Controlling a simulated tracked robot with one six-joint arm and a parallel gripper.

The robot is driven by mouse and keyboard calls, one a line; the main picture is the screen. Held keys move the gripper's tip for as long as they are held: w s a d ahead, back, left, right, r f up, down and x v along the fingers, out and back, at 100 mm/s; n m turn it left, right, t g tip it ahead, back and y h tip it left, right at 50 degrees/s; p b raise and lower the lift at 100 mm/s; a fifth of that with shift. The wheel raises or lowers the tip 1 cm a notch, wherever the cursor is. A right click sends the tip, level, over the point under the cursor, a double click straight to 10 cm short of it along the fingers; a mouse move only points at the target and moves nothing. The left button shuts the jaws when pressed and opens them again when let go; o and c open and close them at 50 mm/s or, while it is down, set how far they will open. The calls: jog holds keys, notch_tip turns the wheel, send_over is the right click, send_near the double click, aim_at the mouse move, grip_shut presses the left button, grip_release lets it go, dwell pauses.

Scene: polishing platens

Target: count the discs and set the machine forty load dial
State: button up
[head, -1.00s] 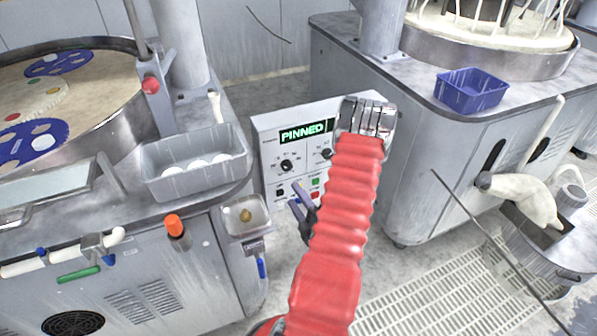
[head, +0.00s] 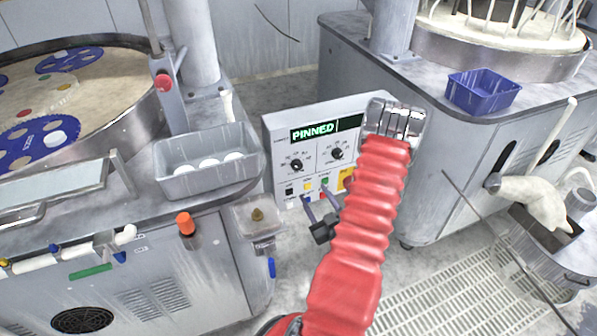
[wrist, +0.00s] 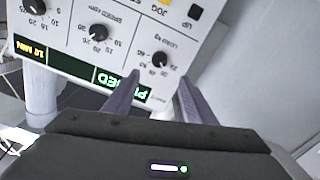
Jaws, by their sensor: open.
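My gripper (head: 319,203) is open and empty, low in front of the grey control panel (head: 283,138). In the wrist view the panel shows upside down, and the black load dial (wrist: 160,59) lies just beyond and between the two fingertips (wrist: 160,84), apart from them. Its setting is too small to read. In the head view it is the left dial (head: 296,166). A green display (head: 312,132) reads PINNED. White discs (head: 208,163) lie in a grey tray (head: 250,167). Blue carriers (head: 20,160) on the left platen hold more discs, partly cut off. No machine number is legible.
A second dial (head: 336,154) and coloured buttons (head: 308,186) share the panel; my red arm hides its right part. A blue bin (head: 484,92) stands on the right machine. A small tray (head: 258,226) and orange-capped item (head: 186,223) are at left.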

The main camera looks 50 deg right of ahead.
aim_at(297, 168)
jog(key=shift+w, duration=0.15)
jog(key=x, duration=1.3)
jog(key=shift+w+d, duration=0.2)
jog(key=shift+c, duration=0.2)
jog(key=shift+a, duration=0.1)
jog(key=c, duration=1)
jog(key=shift+m, duration=0.9)
jog(key=shift+a, duration=0.1)
